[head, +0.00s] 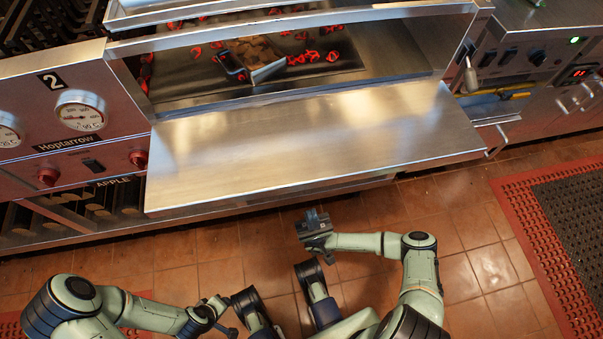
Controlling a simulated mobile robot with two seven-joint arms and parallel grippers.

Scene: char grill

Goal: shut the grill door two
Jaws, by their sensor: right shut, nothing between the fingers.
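The grill door two (320,138) is a wide steel panel. It is open, folded down flat in front of the grill chamber. The grill chamber (190,80) behind it shows glowing red embers and a small metal tray with brown pieces. The number 2 label (54,81) is on the panel at the left. My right gripper (312,219) is below the door's front edge in the picture, apart from it, shut and empty. My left gripper (226,320) is low in the picture, well away from the door. Its fingers are too small to tell open from shut.
A dial gauge (81,114) and red knobs (139,159) are on the left panel. An open drawer (490,108) with a handle sits right of the door. A red-edged mat (545,235) lies at the right. Tiled floor (462,228) is clear before the grill.

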